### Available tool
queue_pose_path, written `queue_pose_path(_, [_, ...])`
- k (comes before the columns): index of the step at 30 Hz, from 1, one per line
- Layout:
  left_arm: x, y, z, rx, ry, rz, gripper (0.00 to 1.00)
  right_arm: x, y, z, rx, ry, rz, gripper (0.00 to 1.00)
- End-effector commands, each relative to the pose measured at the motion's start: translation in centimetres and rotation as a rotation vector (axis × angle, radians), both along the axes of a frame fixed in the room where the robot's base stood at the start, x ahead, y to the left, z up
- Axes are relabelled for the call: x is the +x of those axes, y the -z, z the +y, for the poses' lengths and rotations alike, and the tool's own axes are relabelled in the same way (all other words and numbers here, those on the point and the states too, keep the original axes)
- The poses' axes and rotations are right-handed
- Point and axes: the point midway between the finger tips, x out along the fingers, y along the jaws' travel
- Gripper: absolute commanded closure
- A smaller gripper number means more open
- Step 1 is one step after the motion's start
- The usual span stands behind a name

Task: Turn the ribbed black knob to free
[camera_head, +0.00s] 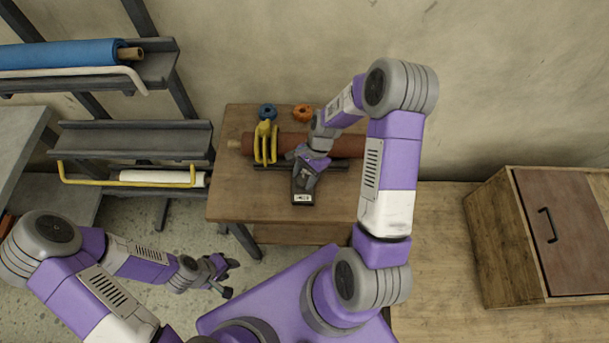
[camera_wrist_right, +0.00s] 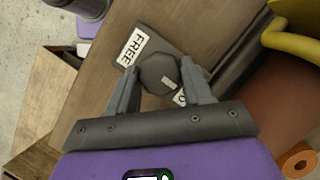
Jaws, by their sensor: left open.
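The ribbed black knob (camera_wrist_right: 158,70) sits on a dark plate in the right wrist view. A white FREE label (camera_wrist_right: 132,46) lies on one side of it. A second white label (camera_wrist_right: 180,98) on the opposite side is mostly hidden by a finger. A pale mark on the knob lies toward that second label, away from FREE. My right gripper (camera_wrist_right: 160,78) has a finger on each side of the knob, seemingly touching it. In the head view my right gripper (camera_head: 304,176) covers the knob above the black base (camera_head: 303,198). My left gripper (camera_head: 227,279) is open and empty, away from the table.
The wooden table (camera_head: 235,190) carries a brown roll (camera_head: 290,143), a yellow bracket (camera_head: 265,143), a blue ring (camera_head: 267,111) and an orange ring (camera_head: 302,112). A rack (camera_head: 140,135) holding rolls stands left. A wooden cabinet (camera_head: 490,235) stands right.

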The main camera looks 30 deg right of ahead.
Motion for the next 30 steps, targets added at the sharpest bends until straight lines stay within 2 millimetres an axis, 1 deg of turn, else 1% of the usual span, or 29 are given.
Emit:
queue_pose_path(1, [0.0, 0.0, 0.0, 0.0, 0.0, 0.0, 0.57, 0.0, -0.02, -0.01, 0.0, 0.0, 0.0, 0.58])
queue_pose_path(5, [0.01, 0.0, 0.0, 0.0, 0.0, 0.0, 0.57, 0.0, -0.03, -0.01, 0.0, 0.0, 0.0, 0.78])
queue_pose_path(6, [0.01, 0.0, 0.0, 0.0, 0.0, 0.0, 0.57, 0.0, -0.03, -0.01, 0.0, 0.0, 0.0, 0.8])
queue_pose_path(12, [0.0, -0.03, 0.0, 0.0, 0.0, 0.0, 0.57, 0.03, -0.04, -0.01, 0.0, -0.017, 0.001, 0.8])
queue_pose_path(17, [0.01, -0.13, 0.0, 0.0, 0.0, 0.0, 0.57, 0.09, -0.06, 0.02, -0.001, -0.074, 0.001, 0.8])
queue_pose_path(23, [0.0, -0.31, 0.0, 0.0, 0.0, 0.0, 0.57, 0.17, -0.07, 0.09, 0.0, -0.212, 0.001, 0.8])
queue_pose_path(30, [0.0, -0.46, 0.0, 0.0, 0.0, 0.0, 0.57, 0.34, -0.08, 0.16, -0.001, -0.435, -0.001, 0.8])
